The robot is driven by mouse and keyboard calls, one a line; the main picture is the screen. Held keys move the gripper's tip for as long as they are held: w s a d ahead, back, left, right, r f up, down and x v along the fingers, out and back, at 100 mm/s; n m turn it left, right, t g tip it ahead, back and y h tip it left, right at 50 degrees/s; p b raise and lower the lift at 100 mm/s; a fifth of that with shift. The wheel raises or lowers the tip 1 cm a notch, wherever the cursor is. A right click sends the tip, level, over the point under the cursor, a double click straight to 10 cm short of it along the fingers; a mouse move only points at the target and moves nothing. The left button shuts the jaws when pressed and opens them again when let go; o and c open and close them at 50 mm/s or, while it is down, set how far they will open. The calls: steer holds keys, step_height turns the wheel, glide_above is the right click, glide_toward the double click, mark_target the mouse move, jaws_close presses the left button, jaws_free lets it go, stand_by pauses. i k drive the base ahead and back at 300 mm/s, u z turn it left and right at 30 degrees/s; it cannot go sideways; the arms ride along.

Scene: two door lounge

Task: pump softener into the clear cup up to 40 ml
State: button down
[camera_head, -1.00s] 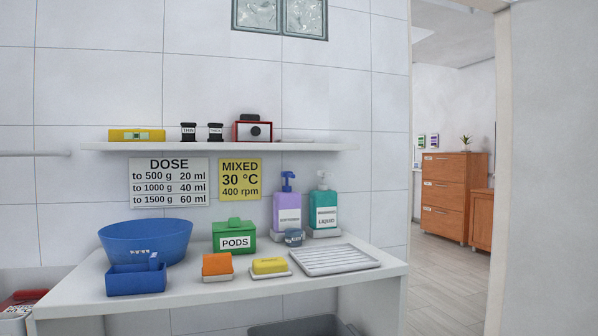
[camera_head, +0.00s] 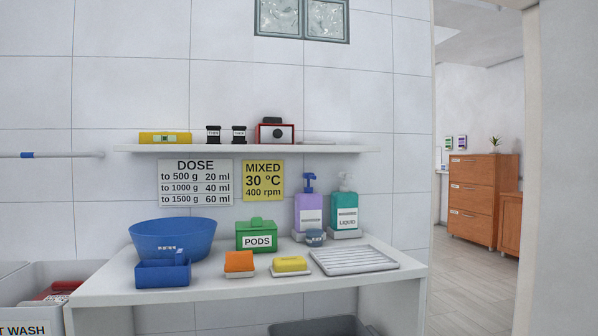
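A lilac pump bottle (camera_head: 308,214) with a blue pump head stands upright at the back of the white counter (camera_head: 215,291). Its white label is too small to read. A teal pump bottle (camera_head: 344,212) labelled LIQUID stands just right of it; its pump head looks pale. Both bottles stand on pale bases. A small blue-grey cup (camera_head: 315,238) sits in front of the lilac bottle, close to its base. I cannot tell whether it is the clear cup or what is in it. My gripper is not in view.
A blue basin (camera_head: 172,240), blue caddy (camera_head: 163,273), green PODS box (camera_head: 256,235), orange block (camera_head: 239,262), yellow soap (camera_head: 290,265) and ridged tray (camera_head: 354,260) stand on the counter. A shelf (camera_head: 250,149) hangs above. Bins (camera_head: 30,292) stand left; a doorway opens right.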

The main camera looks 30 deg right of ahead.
mark_target(308, 177)
steer(key=i, duration=0.5)
steer(key=z, duration=0.7)
